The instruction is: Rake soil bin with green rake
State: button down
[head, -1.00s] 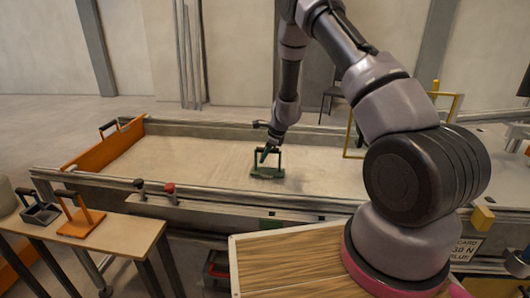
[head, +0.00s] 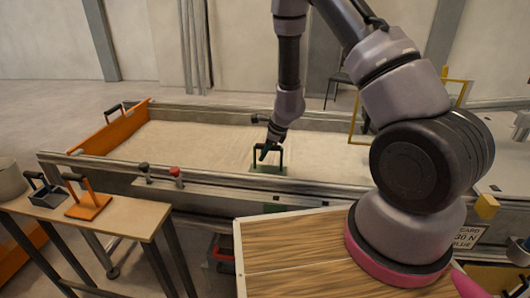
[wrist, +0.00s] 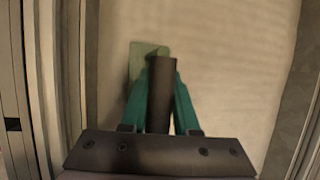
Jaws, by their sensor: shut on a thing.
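The green rake (head: 281,160) stands upright in the soil bin (head: 195,145), near the bin's near side wall. My gripper (head: 263,153) is shut on the rake's dark handle bar, seen from above. In the wrist view, my teal fingers (wrist: 160,108) sit on both sides of the dark handle (wrist: 161,85). Part of the rake's green plate (wrist: 143,62) shows beyond them, over pale soil. The rake's lower edge is partly hidden by the near rim, so I cannot tell whether it touches the soil.
An orange board (head: 115,130) with a handle closes the bin's left end. A side table (head: 125,212) at lower left holds an orange tool (head: 88,205) and a dark grey tool (head: 47,195). Red and black knobs stand on the near rail. Soil left of the rake is clear.

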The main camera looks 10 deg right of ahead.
jog(key=shift+r, duration=5.3)
jog(key=shift+w, duration=0.1)
